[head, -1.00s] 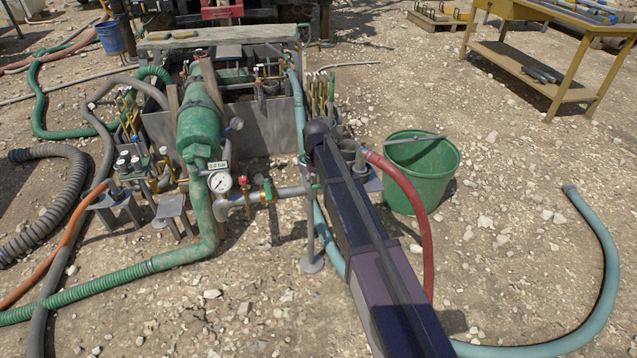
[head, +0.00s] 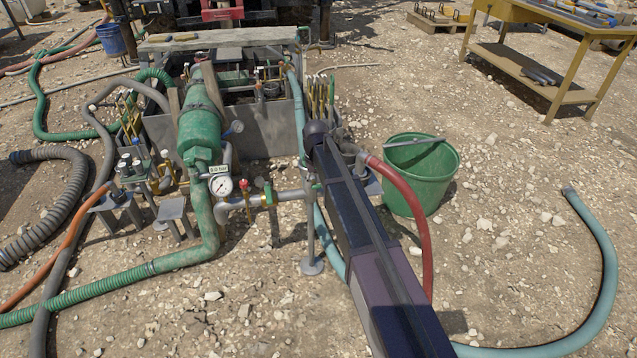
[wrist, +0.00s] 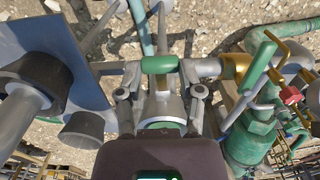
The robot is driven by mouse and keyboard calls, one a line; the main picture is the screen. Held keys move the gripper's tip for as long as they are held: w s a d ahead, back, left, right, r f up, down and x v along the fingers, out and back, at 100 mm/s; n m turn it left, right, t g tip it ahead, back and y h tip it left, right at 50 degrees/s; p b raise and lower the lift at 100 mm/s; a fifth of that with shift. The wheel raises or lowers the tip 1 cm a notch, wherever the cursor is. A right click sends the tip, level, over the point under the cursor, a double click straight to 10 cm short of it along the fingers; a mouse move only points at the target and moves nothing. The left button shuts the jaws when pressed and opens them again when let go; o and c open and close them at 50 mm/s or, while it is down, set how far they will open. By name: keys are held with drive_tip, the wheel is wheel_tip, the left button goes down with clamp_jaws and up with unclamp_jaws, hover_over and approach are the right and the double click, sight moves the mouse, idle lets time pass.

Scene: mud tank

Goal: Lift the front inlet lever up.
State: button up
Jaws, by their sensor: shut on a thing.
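In the wrist view my gripper (wrist: 160,78) has its two grey fingers on either side of a short green lever handle (wrist: 160,64). The fingers are shut on its ends. The handle lies level across the picture, in front of a grey pipe fitting. I take it for the front inlet lever, but no label on it shows. In the head view my own dark arm reaches forward to the right side of the pump rig and hides the gripper and the held handle.
A brass fitting (wrist: 235,66) and another green lever (wrist: 260,62) sit close on the right in the wrist view. The head view shows a pressure gauge (head: 221,186), a green bucket (head: 421,183) and a red hose (head: 414,215) beside my arm. Open gravel lies right of the bucket.

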drive_tip(key=shift+w+d+r, duration=0.1)
drive_tip(key=shift+w+r, duration=0.1)
drive_tip(key=shift+r, duration=0.1)
drive_tip(key=o, duration=1.1)
drive_tip(key=shift+s, duration=0.1)
drive_tip(key=shift+o, duration=0.2)
wheel_tip(320, 180, up, 8)
drive_tip(key=p, duration=0.8)
